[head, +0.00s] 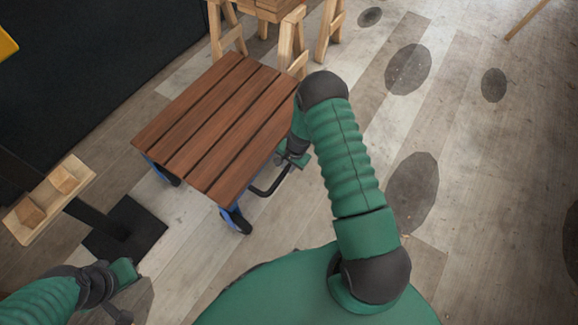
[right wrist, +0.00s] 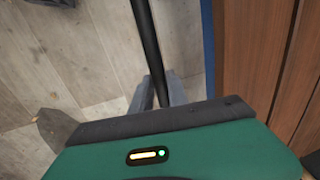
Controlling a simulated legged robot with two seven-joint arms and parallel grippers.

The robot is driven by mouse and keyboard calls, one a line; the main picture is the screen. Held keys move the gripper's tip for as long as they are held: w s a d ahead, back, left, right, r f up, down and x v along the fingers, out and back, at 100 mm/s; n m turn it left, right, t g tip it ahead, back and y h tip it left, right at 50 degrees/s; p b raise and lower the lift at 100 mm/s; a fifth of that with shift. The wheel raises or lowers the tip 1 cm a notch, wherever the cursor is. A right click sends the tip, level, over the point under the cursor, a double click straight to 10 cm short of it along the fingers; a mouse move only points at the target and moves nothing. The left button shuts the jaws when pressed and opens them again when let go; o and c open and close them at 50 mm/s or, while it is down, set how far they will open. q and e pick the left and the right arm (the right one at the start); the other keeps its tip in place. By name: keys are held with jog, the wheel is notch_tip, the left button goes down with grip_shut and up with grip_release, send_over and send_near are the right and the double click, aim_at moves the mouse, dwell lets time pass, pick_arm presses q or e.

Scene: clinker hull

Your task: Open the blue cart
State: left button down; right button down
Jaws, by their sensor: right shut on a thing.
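The blue cart (head: 212,122) stands on the floor in the head view, left of centre. Its top is brown wooden slats; bits of blue frame and black wheels show below. A black handle bar (head: 266,190) sticks out from its right side. My right gripper (head: 284,160) is at that side, shut on the handle. In the right wrist view, the black bar (right wrist: 147,45) runs between the grey fingers (right wrist: 160,93), beside the cart's blue edge and slats (right wrist: 255,50). My left gripper (head: 122,290) is at the lower left, away from the cart; its fingers are unclear.
A post on a dark base (head: 130,232) carries a wooden shelf (head: 30,222) with small blocks, left of the cart. Wooden trestles (head: 290,42) stand behind the cart. A black wall or panel (head: 90,60) is at the upper left. The floor on the right is open, with dark patches.

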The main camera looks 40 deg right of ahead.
jog(key=shift+s+a+f, duration=0.1)
jog(key=shift+s, duration=0.05)
jog(key=c, duration=1.3)
grip_release()
notch_tip(320, 180, up, 16)
jog(key=s+d+p, duration=0.1)
jog(key=s+p, duration=0.2)
jog(key=p, duration=0.4)
jog(key=shift+d+r, duration=0.2)
jog(key=shift+r, duration=0.05)
jog(key=s+a+r+n, duration=0.5)
jog(key=a+r+n, duration=0.2)
jog(key=a+r, duration=0.15)
jog(key=s+a+r+n, duration=0.6)
jog(key=a+r+n, duration=0.15)
jog(key=r, duration=0.25)
notch_tip(320, 180, up, 25)
jog(key=p, duration=2.4)
jog(key=shift+a+f+t+h+p, duration=0.15)
jog(key=shift+a+t+h+p, duration=0.15)
jog(key=shift+h+p, duration=0.1)
